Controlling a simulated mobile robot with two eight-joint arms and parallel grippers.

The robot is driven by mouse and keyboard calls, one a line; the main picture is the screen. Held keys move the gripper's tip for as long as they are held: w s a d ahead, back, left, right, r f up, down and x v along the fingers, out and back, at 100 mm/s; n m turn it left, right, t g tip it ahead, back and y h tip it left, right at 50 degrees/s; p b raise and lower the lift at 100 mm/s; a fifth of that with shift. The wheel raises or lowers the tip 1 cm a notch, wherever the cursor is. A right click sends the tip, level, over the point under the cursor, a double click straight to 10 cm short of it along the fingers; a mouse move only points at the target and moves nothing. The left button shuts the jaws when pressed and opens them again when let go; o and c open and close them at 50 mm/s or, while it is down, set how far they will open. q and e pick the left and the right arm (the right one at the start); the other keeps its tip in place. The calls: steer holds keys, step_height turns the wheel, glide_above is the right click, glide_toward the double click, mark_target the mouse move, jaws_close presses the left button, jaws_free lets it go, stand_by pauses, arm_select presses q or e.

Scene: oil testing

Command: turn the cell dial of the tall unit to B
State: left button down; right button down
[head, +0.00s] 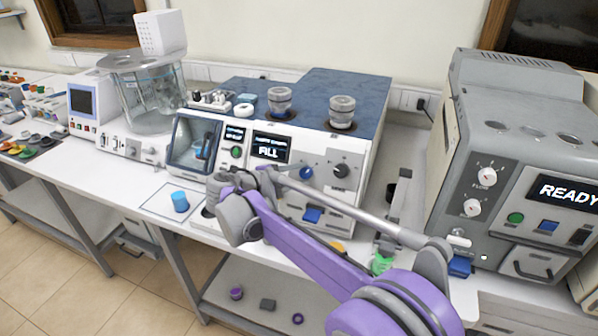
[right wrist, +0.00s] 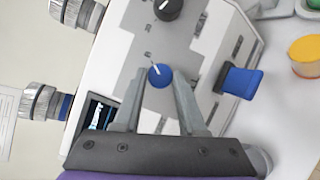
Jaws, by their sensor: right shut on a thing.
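The tall unit appears to be the white instrument with a dark blue top (head: 352,82), in the middle of the head view. Its front has a screen reading FILL (head: 270,147), a blue dial (head: 306,173) and a black dial (head: 341,170). My right gripper (right wrist: 159,77) is shut on the blue dial (right wrist: 160,75), one finger on each side. A pale pointer line shows on the dial's face; the labels around it are too small to read. The black dial (right wrist: 168,8) is beyond, at the top of the wrist view. My left gripper is not in view.
A blue block-like lever (right wrist: 241,81) juts out beside the dial. A yellow cup (right wrist: 306,56) stands near the unit. A blue cup (head: 180,202) stands on the bench at left. A grey machine reading READY (head: 568,192) stands at right.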

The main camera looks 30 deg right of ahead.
steer(key=shift+m, duration=0.3)
steer(key=shift+c, duration=2.4)
jaws_free()
steer(key=v, duration=1)
steer(key=shift+a+r, duration=0.3)
steer(key=shift+r, duration=0.05)
steer(key=shift+s, duration=0.1)
